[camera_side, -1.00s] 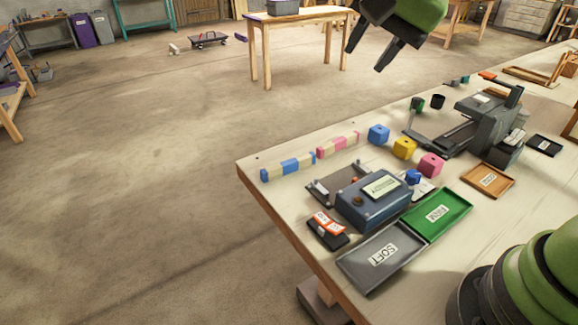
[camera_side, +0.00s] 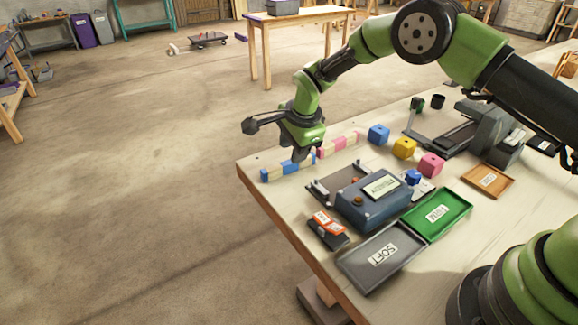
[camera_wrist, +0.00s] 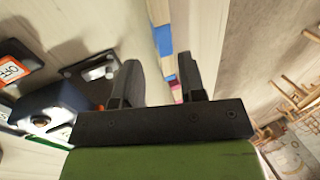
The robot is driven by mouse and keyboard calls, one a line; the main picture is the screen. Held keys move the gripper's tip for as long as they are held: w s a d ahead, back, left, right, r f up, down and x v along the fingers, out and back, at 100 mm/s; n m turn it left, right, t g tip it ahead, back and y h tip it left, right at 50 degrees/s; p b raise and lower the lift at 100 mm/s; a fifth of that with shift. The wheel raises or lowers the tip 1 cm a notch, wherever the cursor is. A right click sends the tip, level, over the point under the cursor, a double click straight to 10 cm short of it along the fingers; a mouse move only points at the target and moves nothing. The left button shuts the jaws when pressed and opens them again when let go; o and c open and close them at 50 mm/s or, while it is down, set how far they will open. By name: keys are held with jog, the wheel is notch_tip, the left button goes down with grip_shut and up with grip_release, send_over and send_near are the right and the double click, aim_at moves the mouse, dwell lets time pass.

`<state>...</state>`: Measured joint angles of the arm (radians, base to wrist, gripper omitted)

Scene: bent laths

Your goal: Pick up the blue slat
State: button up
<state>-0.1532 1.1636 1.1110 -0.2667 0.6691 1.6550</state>
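The blue slat (camera_side: 289,167), banded in blue and pale wood, lies near the far left corner of the bench. A similar pink slat (camera_side: 339,143) lies in line with it to the right. My gripper (camera_side: 303,156) is pointed down over the inner end of the blue slat and partly hides it. In the wrist view, my gripper (camera_wrist: 158,72) has its fingers apart. The blue slat (camera_wrist: 164,42) runs up the picture between the finger lines, nearer the right finger. Its height below the fingertips is hard to judge.
A blue-grey box (camera_side: 370,200), a grey SOFT tray (camera_side: 353,266) and a green FIRM tray (camera_side: 447,230) stand nearer. Blue (camera_side: 378,134), yellow (camera_side: 403,148) and pink (camera_side: 432,164) cubes sit to the right. The bench edge (camera_side: 250,184) is close to the slat.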

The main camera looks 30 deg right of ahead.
aim_at(289, 167)
jog(key=shift+x, duration=2.8)
jog(key=shift+w+d, duration=0.1)
jog(key=shift+d, duration=0.05)
grip_shut()
